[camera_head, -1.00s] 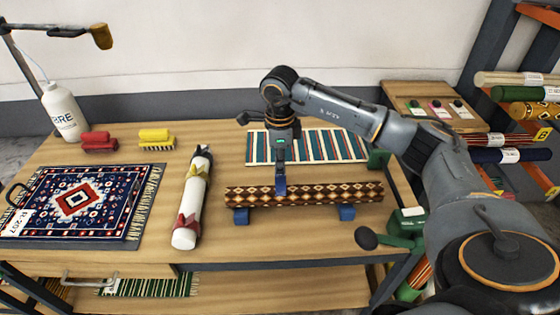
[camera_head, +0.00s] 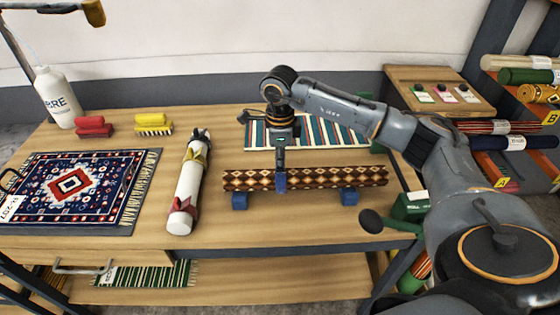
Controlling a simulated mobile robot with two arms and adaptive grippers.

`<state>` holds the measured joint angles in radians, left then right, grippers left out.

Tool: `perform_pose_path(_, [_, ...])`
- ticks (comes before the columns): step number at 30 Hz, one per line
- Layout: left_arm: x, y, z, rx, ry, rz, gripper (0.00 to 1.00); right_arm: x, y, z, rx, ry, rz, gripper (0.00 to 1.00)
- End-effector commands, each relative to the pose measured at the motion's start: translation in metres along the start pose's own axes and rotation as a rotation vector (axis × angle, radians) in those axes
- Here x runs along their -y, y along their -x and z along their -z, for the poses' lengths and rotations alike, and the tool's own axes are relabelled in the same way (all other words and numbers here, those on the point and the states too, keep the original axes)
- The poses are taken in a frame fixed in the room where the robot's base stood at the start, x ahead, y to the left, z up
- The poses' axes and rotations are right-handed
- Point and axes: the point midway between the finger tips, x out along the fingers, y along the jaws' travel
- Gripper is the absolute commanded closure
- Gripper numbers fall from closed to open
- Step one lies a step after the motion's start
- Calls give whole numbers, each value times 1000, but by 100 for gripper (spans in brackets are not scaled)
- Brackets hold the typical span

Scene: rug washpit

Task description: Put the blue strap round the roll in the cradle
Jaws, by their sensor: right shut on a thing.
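A brown, cream and red diamond-patterned roll (camera_head: 335,178) lies across the two blue blocks of the cradle (camera_head: 240,201) at the middle right of the table. My right gripper (camera_head: 281,167) comes down from above the roll, shut on the blue strap (camera_head: 281,182). The strap crosses the front face of the roll near its middle. I cannot tell whether it passes behind or under the roll. The gripper's fingertips are small and partly merge with the strap. My left gripper is not in view.
A white roll with red and yellow ties (camera_head: 187,190) lies to the left. A striped rug (camera_head: 320,133) lies behind the cradle. Further left are a patterned rug (camera_head: 70,186), red brush (camera_head: 94,126), yellow brush (camera_head: 152,122) and white bottle (camera_head: 60,98). Bare table lies before the cradle.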

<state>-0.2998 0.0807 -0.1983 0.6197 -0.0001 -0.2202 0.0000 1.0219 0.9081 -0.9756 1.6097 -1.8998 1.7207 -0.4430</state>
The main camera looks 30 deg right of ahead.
Motion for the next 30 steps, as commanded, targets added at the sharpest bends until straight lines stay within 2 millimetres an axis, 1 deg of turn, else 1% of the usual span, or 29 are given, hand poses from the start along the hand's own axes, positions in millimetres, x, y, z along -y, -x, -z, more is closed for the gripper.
perform_pose_path(2, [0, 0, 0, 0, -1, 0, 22, 0, 0, 0, 0, 0, 0, 100])
perform_pose_path(3, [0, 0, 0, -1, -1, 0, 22, 0, 0, 0, 0, 0, 0, 86])
perform_pose_path(5, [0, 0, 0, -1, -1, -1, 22, 0, 0, 0, 0, 0, 0, 74])
perform_pose_path(6, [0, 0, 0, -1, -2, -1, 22, 0, 0, 0, 0, 0, 0, 66])
perform_pose_path(7, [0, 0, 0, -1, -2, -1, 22, 0, 0, 0, 0, 0, 0, 63])
perform_pose_path(15, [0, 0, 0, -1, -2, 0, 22, 0, 1, 0, 0, 0, 0, 63])
perform_pose_path(17, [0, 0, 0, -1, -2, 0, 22, 0, 3, 0, 0, 0, 1, 63])
perform_pose_path(19, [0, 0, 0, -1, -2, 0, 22, 1, 10, 0, 1, 0, 2, 63])
perform_pose_path(23, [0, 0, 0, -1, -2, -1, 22, 1, 33, 0, 2, 0, 4, 63])
perform_pose_path(30, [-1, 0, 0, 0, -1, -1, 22, 1, 84, -1, 3, 1, 4, 63])
